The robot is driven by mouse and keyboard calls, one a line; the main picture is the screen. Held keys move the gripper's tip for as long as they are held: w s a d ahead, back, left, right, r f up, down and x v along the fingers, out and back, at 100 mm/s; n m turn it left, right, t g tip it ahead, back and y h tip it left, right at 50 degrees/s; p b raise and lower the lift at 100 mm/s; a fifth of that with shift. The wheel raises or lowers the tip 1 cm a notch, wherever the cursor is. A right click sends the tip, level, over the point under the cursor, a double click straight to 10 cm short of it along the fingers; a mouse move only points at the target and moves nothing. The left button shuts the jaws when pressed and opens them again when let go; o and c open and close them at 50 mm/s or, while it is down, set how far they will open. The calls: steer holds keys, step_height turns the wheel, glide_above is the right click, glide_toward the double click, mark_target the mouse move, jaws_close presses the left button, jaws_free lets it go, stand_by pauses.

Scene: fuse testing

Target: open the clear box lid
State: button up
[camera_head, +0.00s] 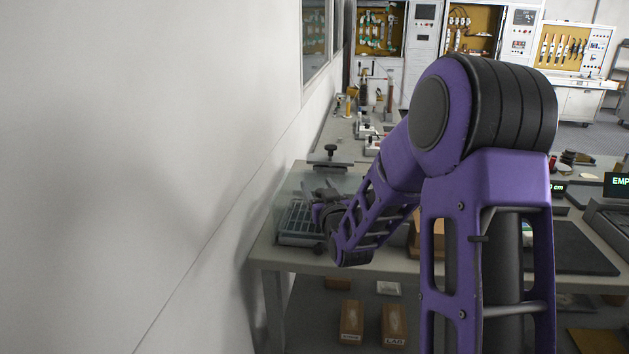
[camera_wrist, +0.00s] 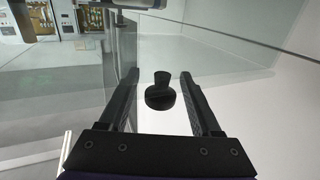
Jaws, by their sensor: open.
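The clear box (camera_head: 286,190) stands at the left end of the table against the wall, with a grey slotted rack inside it. In the wrist view its clear lid (camera_wrist: 225,52) shows as a transparent pane with a visible edge. A black round knob (camera_wrist: 160,97) stands on the pane. My gripper (camera_wrist: 160,76) is open, with one finger on each side of the knob and a visible gap to both. In the head view my gripper (camera_head: 320,194) is at the box, and my arm partly hides that area.
The white wall (camera_head: 150,180) runs close along the left side of the box. A black-knobbed grey fixture (camera_head: 330,160) is just behind the box. Cardboard boxes (camera_head: 351,322) sit on the lower shelf. A dark flat pad (camera_head: 572,248) lies at the right.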

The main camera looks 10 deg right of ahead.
steer(key=shift+w, duration=0.3)
jaws_close()
stand_by(0.3)
steer(key=shift+r, duration=0.1)
stand_by(1.0)
